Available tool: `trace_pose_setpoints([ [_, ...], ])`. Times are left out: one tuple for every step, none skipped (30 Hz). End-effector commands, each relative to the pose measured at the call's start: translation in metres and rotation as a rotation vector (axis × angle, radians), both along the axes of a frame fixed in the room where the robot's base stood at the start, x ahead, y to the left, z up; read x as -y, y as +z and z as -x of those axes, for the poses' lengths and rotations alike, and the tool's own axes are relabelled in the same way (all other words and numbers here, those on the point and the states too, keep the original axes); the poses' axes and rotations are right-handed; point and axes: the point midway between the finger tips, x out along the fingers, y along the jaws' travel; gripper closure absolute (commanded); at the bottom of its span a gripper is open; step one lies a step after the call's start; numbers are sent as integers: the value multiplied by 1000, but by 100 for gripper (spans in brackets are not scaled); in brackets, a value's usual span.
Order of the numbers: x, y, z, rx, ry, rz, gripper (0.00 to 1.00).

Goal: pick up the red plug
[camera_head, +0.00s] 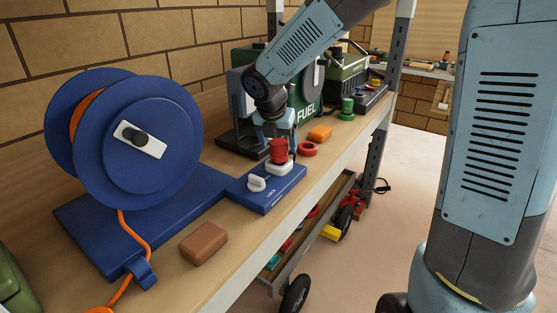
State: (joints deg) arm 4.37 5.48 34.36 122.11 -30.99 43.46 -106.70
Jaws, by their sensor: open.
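My gripper (280,138) points down right at the plug, open. One finger shows just right of and behind the plug. The other finger is hard to make out, so I cannot tell whether both sides of the plug are between the jaws or touched.
A blue reel (170,165) with orange cable stands at left. A brown block (204,243) lies in front. A red ring (308,149), an orange block (320,133) and a green fuel can (310,85) are behind. The shelf's front edge runs close by.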

Motion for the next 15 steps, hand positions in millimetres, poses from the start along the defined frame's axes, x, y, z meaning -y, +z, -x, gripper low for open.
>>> trace_pose_setpoints([
  [0,-7,-2,-2,0,-1,21],
  [1,-9,-3,-1,0,0,21],
  [1,-12,-4,-1,1,0,21],
  [2,-14,-5,-1,1,0,21],
  [2,-16,-6,-1,0,0,21],
  [2,-17,-6,-1,0,0,21],
  [2,-18,-6,0,-1,0,21],
  [2,-18,-7,1,-1,-1,21],
  [2,-18,-7,1,-1,-1,21],
  [2,-18,-7,1,-1,-1,21],
  [2,-18,-7,1,-1,-1,21],
  [2,-18,-7,1,-1,-1,21],
  [3,-18,-7,1,-1,-1,21],
  [2,-18,-7,1,-1,-1,23],
  [3,-18,-7,1,-1,-1,27],
])
